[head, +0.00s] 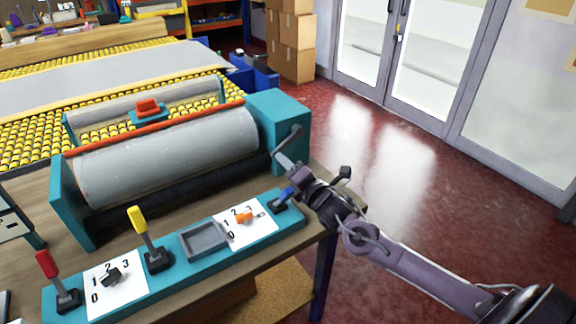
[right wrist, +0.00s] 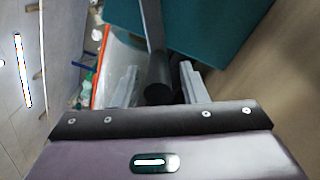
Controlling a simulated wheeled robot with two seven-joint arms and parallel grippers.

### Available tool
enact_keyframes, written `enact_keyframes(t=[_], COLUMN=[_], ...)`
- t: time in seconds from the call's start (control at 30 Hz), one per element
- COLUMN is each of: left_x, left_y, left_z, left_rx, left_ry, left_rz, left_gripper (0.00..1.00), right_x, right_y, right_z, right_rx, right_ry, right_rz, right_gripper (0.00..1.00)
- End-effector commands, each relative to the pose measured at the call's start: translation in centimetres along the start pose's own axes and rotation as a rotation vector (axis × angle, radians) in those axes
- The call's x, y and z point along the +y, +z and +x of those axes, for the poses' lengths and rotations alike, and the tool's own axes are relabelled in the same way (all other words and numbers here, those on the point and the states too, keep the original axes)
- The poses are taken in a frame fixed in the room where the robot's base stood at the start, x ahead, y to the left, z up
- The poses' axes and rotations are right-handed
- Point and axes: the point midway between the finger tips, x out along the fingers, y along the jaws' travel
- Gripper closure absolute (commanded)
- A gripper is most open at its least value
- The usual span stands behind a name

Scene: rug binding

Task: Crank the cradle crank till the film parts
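The teal cradle (head: 280,112) holds a long grey roll (head: 170,158); I cannot tell film from roll surface. The crank (head: 291,140) is a grey arm on the cradle's right end. In the right wrist view its arm (right wrist: 151,25) comes down to a dark round handle (right wrist: 158,80). My right gripper (head: 296,182) is at the crank's lower end. In the right wrist view my right gripper (right wrist: 158,88) has a finger on either side of the handle, with gaps showing, so it looks open around it. My left gripper is out of view.
A teal control panel (head: 180,248) in front of the cradle carries red, yellow and blue levers, two dials and a grey tray (head: 205,239). A red bar (head: 160,128) runs along the roll. A yellow roller table (head: 30,135) lies behind. The red floor at right is clear.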

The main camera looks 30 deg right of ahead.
Motion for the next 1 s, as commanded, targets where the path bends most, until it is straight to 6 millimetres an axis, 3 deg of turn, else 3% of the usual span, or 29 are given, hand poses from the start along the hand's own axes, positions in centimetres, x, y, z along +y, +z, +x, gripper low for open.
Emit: enact_keyframes(t=[0.37, 0.8, 1.0], left_x=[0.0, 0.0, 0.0], left_y=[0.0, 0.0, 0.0], left_z=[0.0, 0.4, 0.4], left_rx=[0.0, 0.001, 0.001], left_ry=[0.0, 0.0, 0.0], left_rz=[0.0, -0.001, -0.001], left_gripper=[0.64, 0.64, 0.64], right_x=[0.0, -0.2, 0.0], right_y=[0.1, 0.0, 0.0], right_z=[-0.3, -6.2, -7.6], right_rx=[-0.003, 0.001, 0.0], right_ry=[0.0, -0.003, 0.0], right_rz=[-0.003, -0.002, -0.001], right_gripper=[0.56, 0.56, 0.56])
